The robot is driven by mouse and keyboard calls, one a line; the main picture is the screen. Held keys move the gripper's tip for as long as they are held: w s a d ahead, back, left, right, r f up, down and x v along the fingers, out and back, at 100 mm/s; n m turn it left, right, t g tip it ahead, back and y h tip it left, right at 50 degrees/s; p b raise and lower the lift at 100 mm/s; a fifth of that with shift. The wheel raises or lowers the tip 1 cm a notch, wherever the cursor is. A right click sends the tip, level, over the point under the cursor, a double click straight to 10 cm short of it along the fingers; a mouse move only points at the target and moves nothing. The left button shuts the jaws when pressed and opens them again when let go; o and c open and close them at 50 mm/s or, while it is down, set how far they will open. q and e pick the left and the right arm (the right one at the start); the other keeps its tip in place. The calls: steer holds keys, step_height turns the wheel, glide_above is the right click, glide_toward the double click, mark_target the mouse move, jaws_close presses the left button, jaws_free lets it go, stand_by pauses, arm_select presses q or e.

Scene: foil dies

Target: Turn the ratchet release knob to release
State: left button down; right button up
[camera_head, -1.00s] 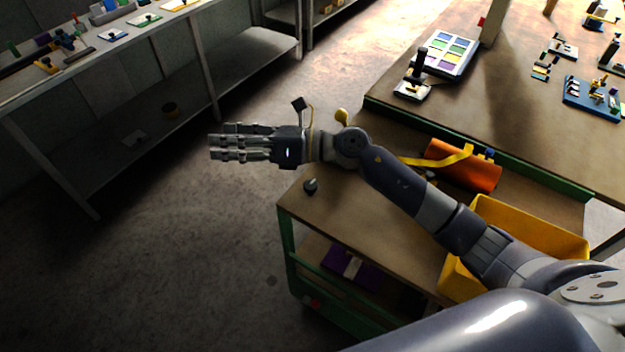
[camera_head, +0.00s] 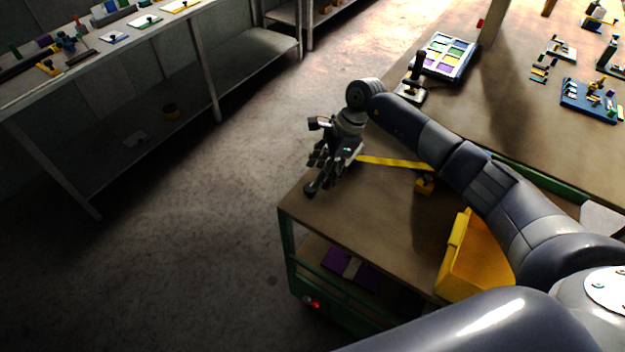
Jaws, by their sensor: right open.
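A small dark round knob (camera_head: 310,188) stands at the near left corner of the cart top (camera_head: 350,215). I take it for the ratchet release knob. My right gripper (camera_head: 322,170) is open, pointing down toward this corner. Its fingers are just above or beside the knob; I cannot tell whether they touch it. A yellow strap (camera_head: 395,162) runs across the cart from near my right gripper to behind my arm. My left gripper is not in view.
A yellow bin (camera_head: 455,262) stands on the cart's right, partly behind my arm. A purple item (camera_head: 340,263) lies on the cart's lower shelf. A table (camera_head: 510,110) with die sets stands behind. The floor (camera_head: 190,260) left of the cart is clear.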

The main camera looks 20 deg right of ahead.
mark_target(310, 191)
steer(key=p+x, duration=0.1)
steer(key=x, duration=0.4)
steer(key=shift+a+f, duration=0.15)
steer(key=shift+f, duration=0.15)
steer(key=c, duration=1)
